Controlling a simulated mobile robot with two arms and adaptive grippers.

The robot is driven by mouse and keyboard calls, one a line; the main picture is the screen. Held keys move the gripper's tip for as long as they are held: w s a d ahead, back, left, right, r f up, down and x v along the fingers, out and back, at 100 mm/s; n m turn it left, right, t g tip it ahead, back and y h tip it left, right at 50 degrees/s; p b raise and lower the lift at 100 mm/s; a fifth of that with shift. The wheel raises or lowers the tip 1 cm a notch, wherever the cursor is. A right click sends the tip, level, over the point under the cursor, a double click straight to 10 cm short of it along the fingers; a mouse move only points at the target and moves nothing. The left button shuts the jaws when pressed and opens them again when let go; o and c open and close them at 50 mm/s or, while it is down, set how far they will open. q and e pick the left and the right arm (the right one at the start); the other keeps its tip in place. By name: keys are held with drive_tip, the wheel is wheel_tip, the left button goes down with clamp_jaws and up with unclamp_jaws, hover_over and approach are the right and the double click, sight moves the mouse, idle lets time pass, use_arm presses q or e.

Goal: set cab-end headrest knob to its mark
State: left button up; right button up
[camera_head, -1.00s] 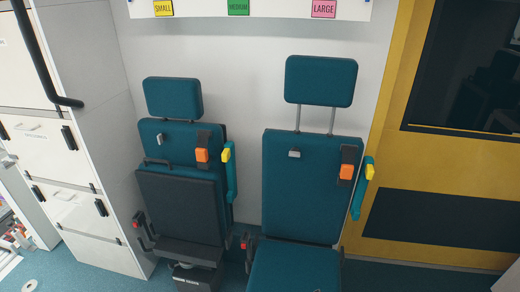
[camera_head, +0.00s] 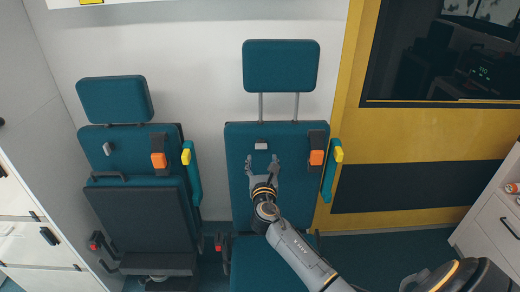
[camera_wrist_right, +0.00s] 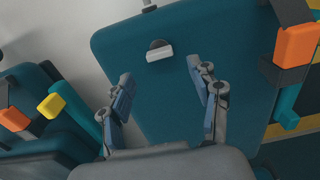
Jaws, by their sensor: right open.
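Two teal seats stand side by side, each with a small grey knob high on its backrest. The right seat's knob (camera_head: 261,145) shows as a pale bar in a dark round base in the right wrist view (camera_wrist_right: 159,50). Its headrest (camera_head: 281,66) stands raised on two bare posts. The left seat's knob (camera_head: 107,149) looks tilted, and its headrest (camera_head: 115,100) sits low. My right gripper (camera_head: 262,161) is open just below the right seat's knob; its fingers (camera_wrist_right: 160,73) lie either side of the knob, apart from it. I see no mark. My left gripper is out of view.
Orange buckles (camera_head: 316,158) and yellow-topped teal armrests (camera_head: 330,168) flank the backrests. A yellow wall panel (camera_head: 420,148) with a dark window is at the right. White drawers (camera_head: 495,225) stand at the right edge and white cabinets (camera_head: 30,240) at the left.

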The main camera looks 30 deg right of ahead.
sight(261, 146)
drive_tip(key=x, duration=0.7)
drive_tip(key=shift+a, duration=0.1)
drive_tip(key=shift+c, duration=0.5)
drive_tip(key=c, duration=1.1)
